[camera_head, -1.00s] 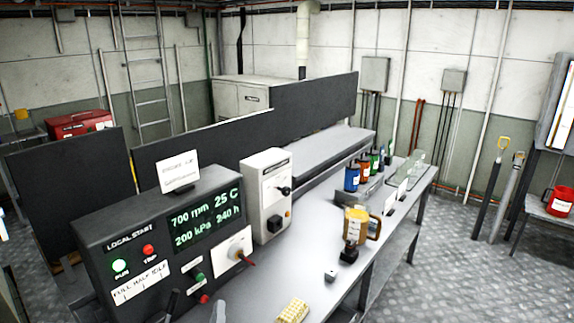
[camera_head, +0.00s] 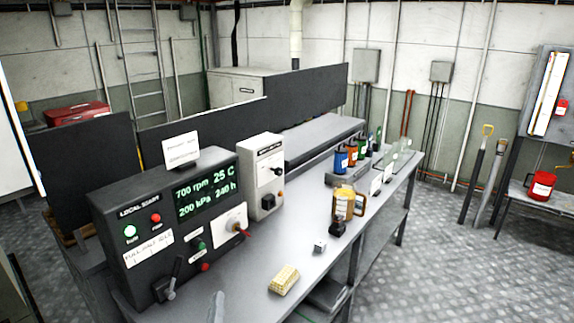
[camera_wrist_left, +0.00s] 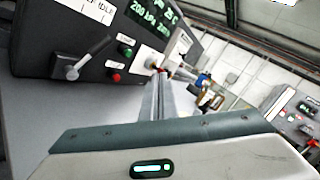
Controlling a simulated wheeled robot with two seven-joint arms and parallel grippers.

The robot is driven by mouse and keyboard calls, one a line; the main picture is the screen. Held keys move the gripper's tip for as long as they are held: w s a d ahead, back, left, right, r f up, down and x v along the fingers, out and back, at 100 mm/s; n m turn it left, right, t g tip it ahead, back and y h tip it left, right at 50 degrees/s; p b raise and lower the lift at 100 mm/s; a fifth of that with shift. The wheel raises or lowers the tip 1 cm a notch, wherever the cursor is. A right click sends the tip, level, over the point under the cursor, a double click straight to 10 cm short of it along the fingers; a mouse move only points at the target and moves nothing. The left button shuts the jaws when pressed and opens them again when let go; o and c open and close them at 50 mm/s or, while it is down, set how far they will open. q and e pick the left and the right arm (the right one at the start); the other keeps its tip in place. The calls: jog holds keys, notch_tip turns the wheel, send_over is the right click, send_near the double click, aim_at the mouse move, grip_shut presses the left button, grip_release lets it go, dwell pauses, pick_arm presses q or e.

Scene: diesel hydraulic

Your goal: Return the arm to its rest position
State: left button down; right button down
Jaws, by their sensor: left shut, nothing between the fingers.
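My left gripper (camera_head: 217,306) shows only as a small grey tip at the bottom edge of the head view, in front of the dark control panel (camera_head: 128,262). In the left wrist view its two fingers (camera_wrist_left: 158,98) lie together, shut and empty. They point toward the panel's lower right, with the lever (camera_wrist_left: 80,60) to their left. No contact with the panel or bench can be made out. Most of the left arm is out of view. My right gripper is not in view.
The grey bench (camera_head: 245,277) holds a yellow sponge-like block (camera_head: 284,279), a small grey cube (camera_head: 319,247), an amber jug (camera_head: 344,203) and several coloured cans (camera_head: 341,160). A grey switch box (camera_head: 262,177) stands beside the panel. Floor at right (camera_head: 450,265) is clear.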

pick_arm(q)
jog(key=s+d+r+m+g+h, duration=0.15)
jog(key=s+d+m+h, duration=0.7)
jog(key=m, duration=0.95)
jog(key=s+d+f+m+g+h, duration=0.3)
jog(key=s+f+m+g, duration=0.4)
jog(key=m, duration=0.6)
jog(key=s+a+f+m+g+y, duration=0.4)
jog(key=s+f+m, duration=0.2)
jog(key=s+m, duration=0.3)
jog(key=s+a+f+m+g+y, duration=0.35)
jog(key=s+a+m+y, duration=0.25)
jog(key=s+a, duration=0.7)
notch_tip(320, 180, down, 29)
jog(key=g, duration=0.1)
jog(key=s+a+f+g+b, duration=0.1)
jog(key=s+a+f, duration=0.1)
jog(key=s+f, duration=1.6)
jog(key=shift+s+a+f, duration=0.4)
jog(key=shift+f, duration=0.1)
jog(key=shift+y, duration=0.25)
